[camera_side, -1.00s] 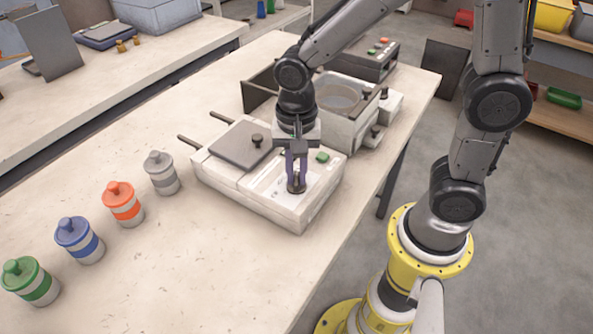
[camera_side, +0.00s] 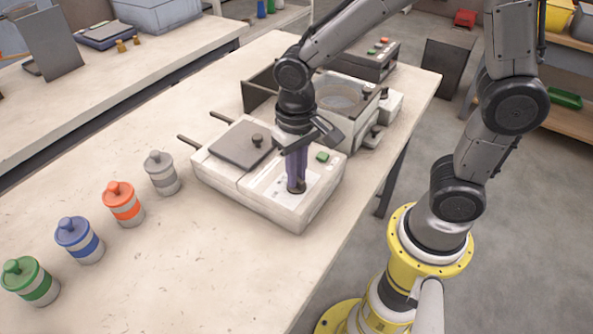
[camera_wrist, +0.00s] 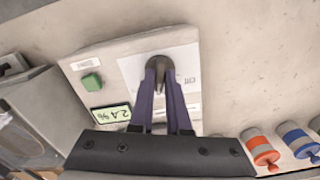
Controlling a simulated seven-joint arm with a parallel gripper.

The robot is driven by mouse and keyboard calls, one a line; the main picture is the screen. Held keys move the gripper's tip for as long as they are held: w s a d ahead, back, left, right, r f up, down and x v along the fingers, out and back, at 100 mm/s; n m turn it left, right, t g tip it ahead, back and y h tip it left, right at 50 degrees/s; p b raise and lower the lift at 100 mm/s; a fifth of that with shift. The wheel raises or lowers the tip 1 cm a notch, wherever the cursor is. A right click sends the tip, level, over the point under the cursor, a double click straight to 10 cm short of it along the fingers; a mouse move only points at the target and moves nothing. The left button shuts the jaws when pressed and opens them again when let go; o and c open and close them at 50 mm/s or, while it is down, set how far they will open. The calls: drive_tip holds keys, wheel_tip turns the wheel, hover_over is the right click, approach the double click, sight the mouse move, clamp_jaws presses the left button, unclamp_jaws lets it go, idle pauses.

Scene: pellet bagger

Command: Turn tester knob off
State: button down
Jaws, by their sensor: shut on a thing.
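The tester (camera_side: 277,207) is a white box on the workbench with a grey lid (camera_side: 242,145) and a green button (camera_side: 322,157). Its dark round knob (camera_side: 297,187) sits on the front panel. My gripper (camera_side: 297,186) points down at the panel, its purple fingers shut on the knob. In the wrist view the knob (camera_wrist: 159,67) shows between the fingertips, with an "Off" label to its right. The wrist view also shows a display (camera_wrist: 111,113) reading about 2.4 % and the green button (camera_wrist: 91,82). The fingers hide part of the knob and panel.
Grey, orange (camera_side: 123,204), blue (camera_side: 79,240) and green lidded jars stand in a row to the left. A machine with a round bowl (camera_side: 340,97) stands close behind the tester. The front of the bench is clear.

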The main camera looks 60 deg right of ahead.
drive_tip(key=n, duration=0.4)
drive_tip(key=shift+n, duration=0.3)
drive_tip(key=n, duration=0.3)
drive_tip(key=shift+n, duration=0.3)
drive_tip(key=n, duration=0.3)
drive_tip(key=shift+n, duration=0.3)
drive_tip(key=shift+r+n, duration=0.1)
drive_tip(key=shift+n, duration=1.7)
drive_tip(key=c, duration=0.9)
unclamp_jaws()
wheel_tip(320, 180, up, 14)
drive_tip(key=shift+f, duration=0.1)
